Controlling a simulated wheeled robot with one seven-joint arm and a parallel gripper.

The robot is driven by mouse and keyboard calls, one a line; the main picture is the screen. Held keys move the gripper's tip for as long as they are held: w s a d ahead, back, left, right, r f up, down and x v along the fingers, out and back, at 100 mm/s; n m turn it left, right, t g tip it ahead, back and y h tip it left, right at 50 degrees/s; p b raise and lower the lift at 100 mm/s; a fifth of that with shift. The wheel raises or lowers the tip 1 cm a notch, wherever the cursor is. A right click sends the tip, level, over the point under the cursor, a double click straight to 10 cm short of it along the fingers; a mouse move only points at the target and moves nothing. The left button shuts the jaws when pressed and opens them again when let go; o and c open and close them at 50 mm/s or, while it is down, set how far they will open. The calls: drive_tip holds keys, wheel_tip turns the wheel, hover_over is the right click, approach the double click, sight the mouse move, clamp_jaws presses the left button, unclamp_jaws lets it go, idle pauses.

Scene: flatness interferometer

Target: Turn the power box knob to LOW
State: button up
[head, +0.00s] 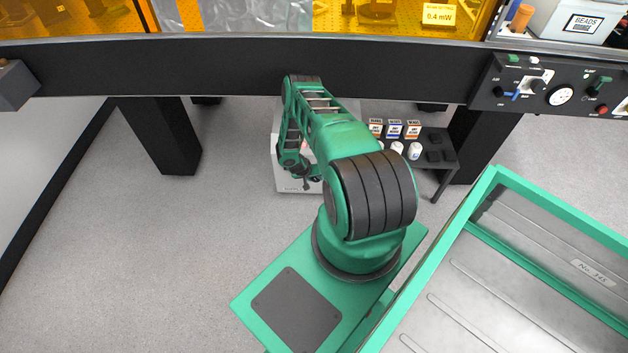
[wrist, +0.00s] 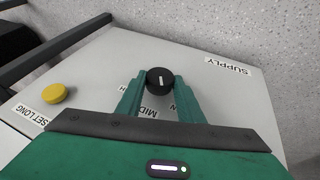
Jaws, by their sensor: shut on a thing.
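The power box (wrist: 100,65) is a pale box labelled SUPPLY, filling much of the wrist view. Its black round knob (wrist: 160,79) has a white pointer line that runs roughly up and down in the picture. My gripper (wrist: 152,88) has its two green fingers on either side of the knob and is shut on it. The labels around the knob are partly hidden by the fingers; MID shows between them and part of another label shows at left. In the head view the power box (head: 294,185) stands on the floor under the bench, mostly hidden behind my arm.
A yellow button (wrist: 54,93) sits on the box near a SET LONG label. In the head view, a low black stand (head: 441,158) with labelled white items is right of the box. The dark bench edge (head: 230,68) runs above. A green-rimmed metal tray (head: 455,225) is at right.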

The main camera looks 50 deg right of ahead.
drive_tip(key=shift+w+a+f+n+g+h, duration=0.15)
drive_tip(key=shift+w+n+g+h, duration=0.1)
drive_tip(key=shift+g+h, duration=0.5)
drive_tip(key=shift+w+a+f+n+g+h, duration=0.15)
drive_tip(key=shift+w+n+g+h, duration=0.1)
drive_tip(key=shift+g+h, duration=0.5)
drive_tip(key=shift+d, duration=0.1)
drive_tip(key=shift+h, duration=0.3)
drive_tip(key=o, duration=1.1)
drive_tip(key=shift+f, duration=0.1)
drive_tip(key=shift+c, duration=0.2)
drive_tip(key=shift+s+g, duration=0.1)
drive_tip(key=shift+g, duration=0.2)
drive_tip(key=v, duration=1.1)
